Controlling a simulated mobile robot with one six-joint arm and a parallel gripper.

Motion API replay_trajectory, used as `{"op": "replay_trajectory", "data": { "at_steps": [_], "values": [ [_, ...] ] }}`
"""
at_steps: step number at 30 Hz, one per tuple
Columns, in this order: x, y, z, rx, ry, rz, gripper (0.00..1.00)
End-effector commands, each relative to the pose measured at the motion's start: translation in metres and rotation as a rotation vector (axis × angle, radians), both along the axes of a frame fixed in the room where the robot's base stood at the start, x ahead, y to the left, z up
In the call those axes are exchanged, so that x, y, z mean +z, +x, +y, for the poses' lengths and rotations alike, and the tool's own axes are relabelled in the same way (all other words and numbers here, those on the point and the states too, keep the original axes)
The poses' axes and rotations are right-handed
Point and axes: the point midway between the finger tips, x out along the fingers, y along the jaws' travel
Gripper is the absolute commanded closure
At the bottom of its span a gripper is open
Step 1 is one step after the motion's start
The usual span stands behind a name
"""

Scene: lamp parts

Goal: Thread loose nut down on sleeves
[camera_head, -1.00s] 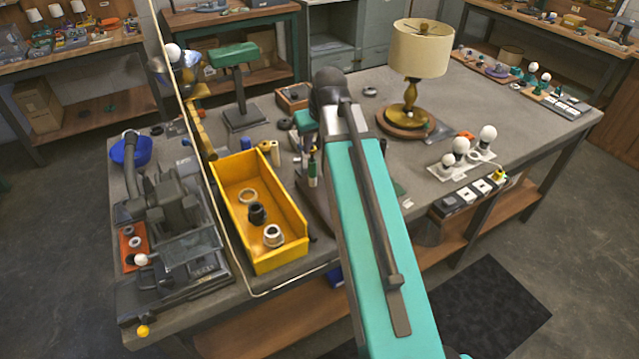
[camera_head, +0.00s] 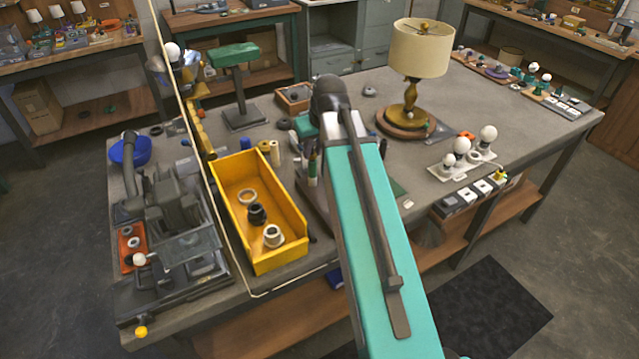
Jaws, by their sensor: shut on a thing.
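My arm (camera_head: 372,220) reaches from the bottom edge up over the bench, and its dark far joint (camera_head: 328,95) is near the middle. My gripper is hidden behind the arm, so its fingers and anything between them cannot be seen. The yellow bin (camera_head: 291,207) at the left front holds a pale ring (camera_head: 247,197), a black sleeve-like part (camera_head: 257,214) and a light grey collared part (camera_head: 273,236). I cannot tell which part is the loose nut or which are the sleeves.
A lamp with a cream shade (camera_head: 421,47) stands behind and right of the arm. White bulbs (camera_head: 462,146) stand at the right front. A dark machine (camera_head: 178,205) fills the bench left of the bin. Upright tools (camera_head: 312,165) stand close beside the arm.

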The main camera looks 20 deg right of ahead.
Motion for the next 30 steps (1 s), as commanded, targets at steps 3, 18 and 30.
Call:
{"op": "replay_trajectory", "data": {
  "at_steps": [3, 18, 30],
  "values": [
    [-0.0056, -0.0002, 0.0001, 0.0, 0.0, 0.0, 1.0],
    [-0.0078, 0.0002, 0.0, 0.0, 0.0, -0.001, 1.0],
    [-0.0087, -0.0001, 0.0003, 0.0, 0.001, 0.001, 1.0]
  ]
}}
